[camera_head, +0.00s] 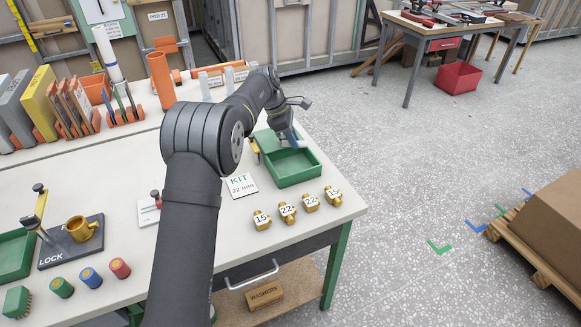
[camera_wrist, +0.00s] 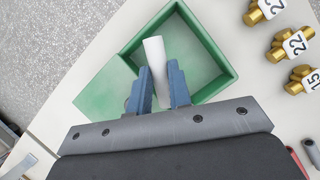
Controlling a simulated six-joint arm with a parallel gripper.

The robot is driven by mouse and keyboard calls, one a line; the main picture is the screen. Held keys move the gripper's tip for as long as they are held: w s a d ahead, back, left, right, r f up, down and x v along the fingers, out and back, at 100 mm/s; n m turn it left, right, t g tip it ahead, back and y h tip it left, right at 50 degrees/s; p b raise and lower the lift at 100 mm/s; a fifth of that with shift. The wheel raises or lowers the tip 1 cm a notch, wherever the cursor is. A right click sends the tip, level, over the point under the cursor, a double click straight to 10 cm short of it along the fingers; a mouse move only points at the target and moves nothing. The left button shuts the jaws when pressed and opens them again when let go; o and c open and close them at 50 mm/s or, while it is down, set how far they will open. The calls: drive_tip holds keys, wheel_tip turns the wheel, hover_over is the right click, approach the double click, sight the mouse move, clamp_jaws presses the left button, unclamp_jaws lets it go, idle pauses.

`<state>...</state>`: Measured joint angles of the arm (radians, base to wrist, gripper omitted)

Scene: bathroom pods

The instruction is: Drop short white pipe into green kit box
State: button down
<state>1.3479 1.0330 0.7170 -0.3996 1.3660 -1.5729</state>
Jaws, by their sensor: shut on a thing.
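The short white pipe (camera_wrist: 154,52) shows in the wrist view between the two blue fingers of my gripper (camera_wrist: 163,82), which is shut on it. The green kit box (camera_wrist: 218,44) lies beneath, and the pipe's far end appears over its open inside. In the head view the green kit box (camera_head: 292,168) stands near the table's right edge, and my gripper (camera_head: 291,136) is just above its back left side. The pipe cannot be made out in the head view. The wrist view does not show clearly how high the pipe is above the box floor.
Several brass fittings (camera_head: 288,211) with number labels stand in front of the box. A white KIT 22 mm card (camera_head: 241,186) lies to its left. A green flat piece (camera_wrist: 112,96) adjoins the box. A holder with white pipes (camera_head: 205,85) stands behind.

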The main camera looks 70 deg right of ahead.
drive_tip(key=shift+f, duration=1.95)
drive_tip(key=c, duration=1.2)
unclamp_jaws()
drive_tip(key=shift+c, duration=0.2)
drive_tip(key=shift+w+r, duration=0.1)
drive_tip(key=shift+r, duration=0.05)
drive_tip(key=v, duration=1.7)
drive_tip(key=shift+a+r, duration=0.1)
